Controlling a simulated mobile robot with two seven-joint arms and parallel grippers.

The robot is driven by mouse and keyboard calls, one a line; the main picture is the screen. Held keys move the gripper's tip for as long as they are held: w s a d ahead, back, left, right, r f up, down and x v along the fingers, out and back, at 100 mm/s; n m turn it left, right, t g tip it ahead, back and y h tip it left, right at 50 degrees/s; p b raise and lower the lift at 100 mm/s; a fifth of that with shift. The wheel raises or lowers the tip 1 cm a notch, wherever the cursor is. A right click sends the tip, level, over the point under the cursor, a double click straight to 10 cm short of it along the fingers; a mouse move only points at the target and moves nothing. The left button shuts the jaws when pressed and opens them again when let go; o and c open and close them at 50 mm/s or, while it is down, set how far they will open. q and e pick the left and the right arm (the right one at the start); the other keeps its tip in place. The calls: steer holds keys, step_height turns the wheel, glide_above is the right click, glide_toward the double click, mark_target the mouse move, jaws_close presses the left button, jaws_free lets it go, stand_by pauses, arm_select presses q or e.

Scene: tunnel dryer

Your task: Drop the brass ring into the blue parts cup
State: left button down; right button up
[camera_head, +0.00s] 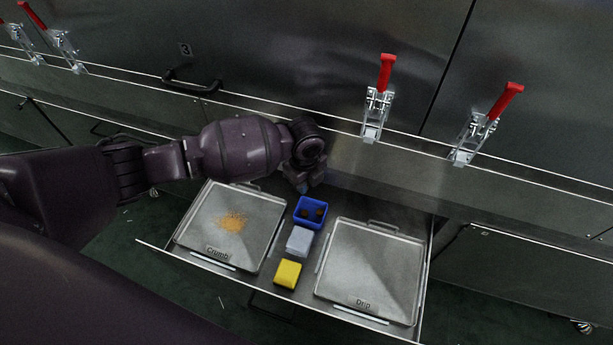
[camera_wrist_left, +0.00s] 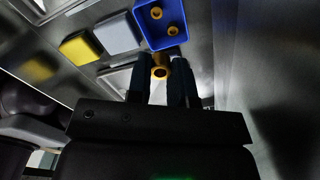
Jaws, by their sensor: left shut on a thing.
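The blue parts cup (camera_head: 310,225) stands in the open drawer between two metal trays; two small round pieces lie inside it. The cup also shows at the top of the left wrist view (camera_wrist_left: 149,32), where the pieces in it look brass-yellow. My left gripper (camera_head: 304,186) is just behind the cup in the head view, its fingers pointing down. In the left wrist view my left gripper (camera_wrist_left: 160,78) is shut on the brass ring (camera_wrist_left: 160,72), which appears close to the cup's edge. The ring's height over the cup is hard to tell. My right gripper is not in view.
The Crumb tray (camera_head: 207,228) with orange crumbs lies left of the cup, the Drip tray (camera_head: 365,265) right. A grey block (camera_head: 299,240) and a yellow block (camera_head: 288,273) stand in front of the cup. Red-handled clamps (camera_head: 378,100) and a door handle (camera_head: 190,86) are on the dryer behind.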

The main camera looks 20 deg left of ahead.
arm_select(q)
step_height(320, 180, down, 3)
steer(key=shift+s+r+b, duration=0.1)
steer(key=shift+s+b, duration=0.05)
steer(key=shift+b, duration=0.3)
steer(key=shift+f, duration=0.35)
steer(key=shift+f+b, duration=0.1)
steer(key=shift+b, duration=0.2)
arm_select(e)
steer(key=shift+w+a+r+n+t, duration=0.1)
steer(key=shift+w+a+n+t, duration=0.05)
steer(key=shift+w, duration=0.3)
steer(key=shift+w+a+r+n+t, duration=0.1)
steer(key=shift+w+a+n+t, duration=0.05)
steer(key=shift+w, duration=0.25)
